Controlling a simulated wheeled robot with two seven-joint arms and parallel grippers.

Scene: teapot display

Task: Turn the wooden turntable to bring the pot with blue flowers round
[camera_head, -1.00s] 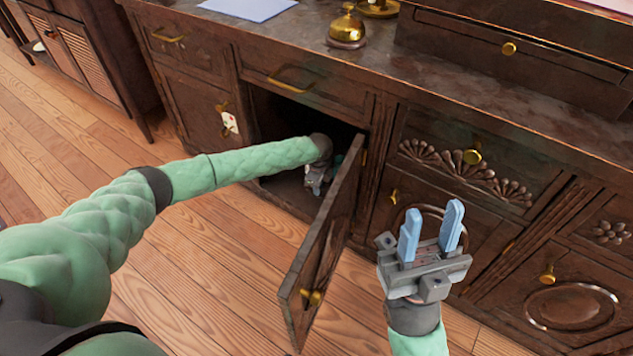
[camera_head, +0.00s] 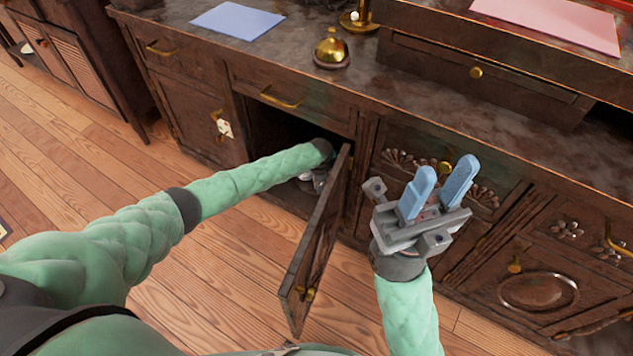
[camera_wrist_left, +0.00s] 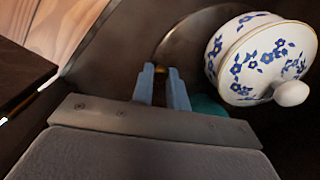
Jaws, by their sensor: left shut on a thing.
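In the left wrist view, a dark round turntable (camera_wrist_left: 190,35) lies inside the cabinet. A white pot with blue flowers (camera_wrist_left: 262,60), gold-rimmed with a round white knob, is at the right, beside my left fingers. In the head view my left gripper (camera_head: 312,182) is inside the open cabinet, partly hidden by the door and my arm. My right gripper (camera_head: 445,185) is open and empty, in front of the cabinet fronts to the right of the door.
The open cabinet door (camera_head: 318,245) stands just right of my left arm. A teal object (camera_wrist_left: 208,105) shows partly behind my left finger. A brass bell (camera_head: 331,50), blue sheet (camera_head: 237,20) and pink sheet (camera_head: 555,20) lie on the counter. Wooden floor (camera_head: 215,285) is clear.

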